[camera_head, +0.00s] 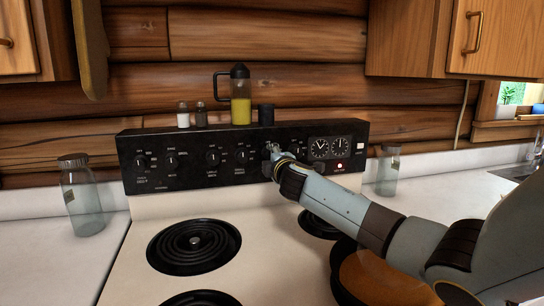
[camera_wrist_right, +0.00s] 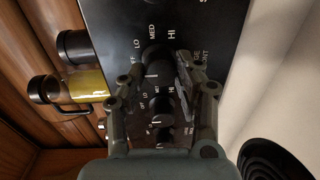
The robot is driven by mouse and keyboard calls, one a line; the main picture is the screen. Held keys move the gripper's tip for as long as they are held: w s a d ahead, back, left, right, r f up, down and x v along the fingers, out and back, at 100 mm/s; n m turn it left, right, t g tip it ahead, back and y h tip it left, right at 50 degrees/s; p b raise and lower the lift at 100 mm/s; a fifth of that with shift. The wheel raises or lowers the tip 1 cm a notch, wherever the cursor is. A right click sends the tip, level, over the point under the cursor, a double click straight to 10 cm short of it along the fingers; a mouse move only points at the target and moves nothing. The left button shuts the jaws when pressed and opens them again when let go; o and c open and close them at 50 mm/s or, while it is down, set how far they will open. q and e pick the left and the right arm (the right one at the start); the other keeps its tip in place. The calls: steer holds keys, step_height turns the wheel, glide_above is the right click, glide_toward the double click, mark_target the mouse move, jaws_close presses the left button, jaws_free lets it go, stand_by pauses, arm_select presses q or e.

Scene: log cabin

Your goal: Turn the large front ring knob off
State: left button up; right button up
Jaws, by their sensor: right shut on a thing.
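My right gripper (camera_head: 274,158) reaches to the black control panel (camera_head: 180,185) of the stove, right of its middle. In the right wrist view its two fingers (camera_wrist_right: 158,66) are shut on a dark round knob (camera_wrist_right: 154,57), one finger on each side. LO, MED and HI are printed around this knob, and a partly covered label ending in "ONT" stands beside it. The gripper hides this knob in the head view, and its exact pointer angle is unclear. My left gripper is not in view.
Several other knobs (camera_head: 213,158) line the panel. A red light (camera_head: 339,166) glows below the dials. A yellow-filled press (camera_head: 240,95) and shakers (camera_head: 184,115) stand on top. Coil burners (camera_head: 194,246) and a brown pan (camera_head: 385,280) lie below. Glass jars (camera_head: 81,195) flank the stove.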

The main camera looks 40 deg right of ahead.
stand_by(0.5)
steer(key=o, duration=1.1)
steer(key=shift+a, duration=0.1)
steer(key=shift+o, duration=0.2)
steer(key=v, duration=1.2)
